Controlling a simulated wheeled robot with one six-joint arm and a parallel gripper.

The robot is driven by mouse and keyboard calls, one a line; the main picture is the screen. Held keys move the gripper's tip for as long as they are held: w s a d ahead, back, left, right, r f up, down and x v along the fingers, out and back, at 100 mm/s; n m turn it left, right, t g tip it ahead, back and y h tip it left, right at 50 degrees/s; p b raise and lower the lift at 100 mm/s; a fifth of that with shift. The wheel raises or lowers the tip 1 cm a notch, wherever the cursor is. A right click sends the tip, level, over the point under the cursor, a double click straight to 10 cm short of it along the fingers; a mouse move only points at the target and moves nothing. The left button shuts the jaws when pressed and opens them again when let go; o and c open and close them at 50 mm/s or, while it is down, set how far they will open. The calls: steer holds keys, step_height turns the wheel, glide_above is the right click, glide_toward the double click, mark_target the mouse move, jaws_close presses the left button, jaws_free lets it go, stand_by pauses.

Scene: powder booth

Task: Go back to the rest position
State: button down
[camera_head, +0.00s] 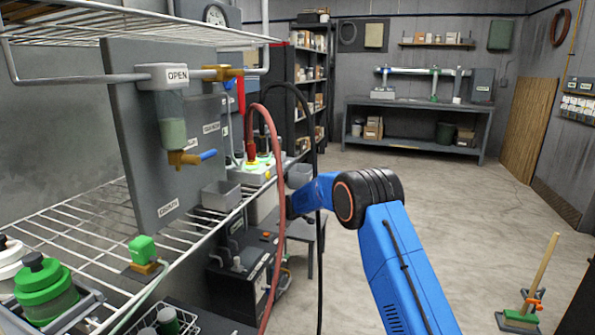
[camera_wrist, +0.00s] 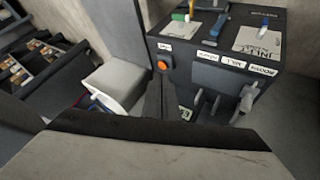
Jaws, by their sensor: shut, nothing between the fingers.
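My blue arm (camera_head: 405,270) rises from the bottom of the head view to a black elbow and bends left, behind a red hose and a black hose. In the wrist view my gripper (camera_wrist: 155,145) seems to be the wide grey block with a black edge along the bottom. It is shut and holds nothing.
A wire shelf (camera_head: 75,225) on the left carries a green-lidded jar (camera_head: 45,290) and a grey panel (camera_head: 160,150) with a valve. The red hose (camera_head: 279,210) hangs close to my arm. A dustpan (camera_head: 520,320) stands at right. The middle floor is clear towards a workbench (camera_head: 415,105).

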steer(key=s+d+r+m+h, duration=0.1)
steer(key=s+d+r+m, duration=0.1)
steer(key=s+d+r, duration=0.6)
steer(key=s+d+r+m, duration=0.1)
steer(key=s+d+r, duration=0.55)
steer(key=r, duration=0.35)
steer(key=s+d+r+m+g, duration=0.15)
steer(key=s+d+r, duration=0.3)
steer(key=s, duration=0.55)
steer(key=s+d+r+m, duration=0.2)
steer(key=s+d+r, duration=0.25)
steer(key=s, duration=0.55)
steer(key=s+d+m+h, duration=0.1)
steer(key=s+d, duration=0.3)
steer(key=s, duration=0.7)
steer(key=s+d+m, duration=0.1)
steer(key=s+d, duration=0.3)
steer(key=s, duration=0.6)
steer(key=s+d+f+m+g, duration=0.1)
steer(key=s+f, duration=0.2)
steer(key=s, duration=0.7)
steer(key=s+d+f+m+g+h, duration=0.1)
steer(key=s+d+f+m, duration=0.1)
steer(key=s, duration=0.9)
steer(key=shift+d+f, duration=0.15)
steer(key=shift+f, duration=0.6)
